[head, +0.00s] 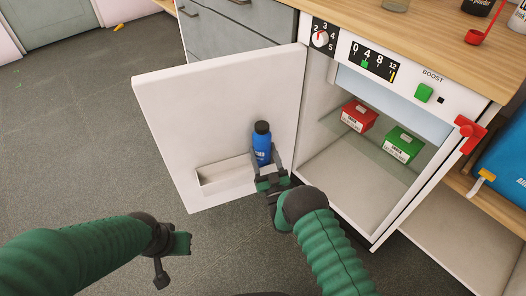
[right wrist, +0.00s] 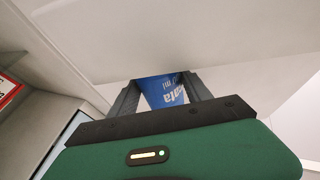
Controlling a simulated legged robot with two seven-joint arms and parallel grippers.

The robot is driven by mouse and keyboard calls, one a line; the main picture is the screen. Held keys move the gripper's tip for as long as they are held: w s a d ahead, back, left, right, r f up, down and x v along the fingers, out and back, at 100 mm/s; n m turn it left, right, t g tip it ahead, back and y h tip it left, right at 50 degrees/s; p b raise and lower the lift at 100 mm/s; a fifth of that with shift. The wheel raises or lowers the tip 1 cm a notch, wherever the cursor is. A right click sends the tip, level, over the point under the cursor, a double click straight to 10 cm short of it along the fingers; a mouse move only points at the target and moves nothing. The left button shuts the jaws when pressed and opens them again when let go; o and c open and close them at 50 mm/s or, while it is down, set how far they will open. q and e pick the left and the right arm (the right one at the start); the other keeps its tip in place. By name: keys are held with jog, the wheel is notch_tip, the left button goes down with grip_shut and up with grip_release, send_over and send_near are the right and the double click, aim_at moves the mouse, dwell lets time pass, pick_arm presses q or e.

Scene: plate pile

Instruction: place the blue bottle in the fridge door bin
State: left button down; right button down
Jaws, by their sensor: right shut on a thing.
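The blue bottle (head: 261,143), with a black cap, is upright at the right end of the white door bin (head: 221,180), low on the open fridge door (head: 215,105). My right gripper (head: 266,168) is shut on the bottle's lower part. The gripper hides the bottle's base, so I cannot tell whether it rests in the bin or is held above it. In the right wrist view the bottle (right wrist: 163,93) shows between the two dark fingers, its label partly visible. My left gripper (head: 178,245) is over the floor at the lower left, away from the door.
The open fridge (head: 378,195) holds a red box (head: 359,115) and a green box (head: 403,144) on a glass shelf. A wooden counter (head: 425,38) lies above. A blue container (head: 505,165) stands at right. The grey floor (head: 75,140) left of the door is mostly clear.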

jog(key=shift+d+f+b, duration=0.1)
jog(key=shift+f+b, duration=0.4)
jog(key=shift+f, duration=0.1)
jog(key=shift+c, duration=2.3)
grip_release()
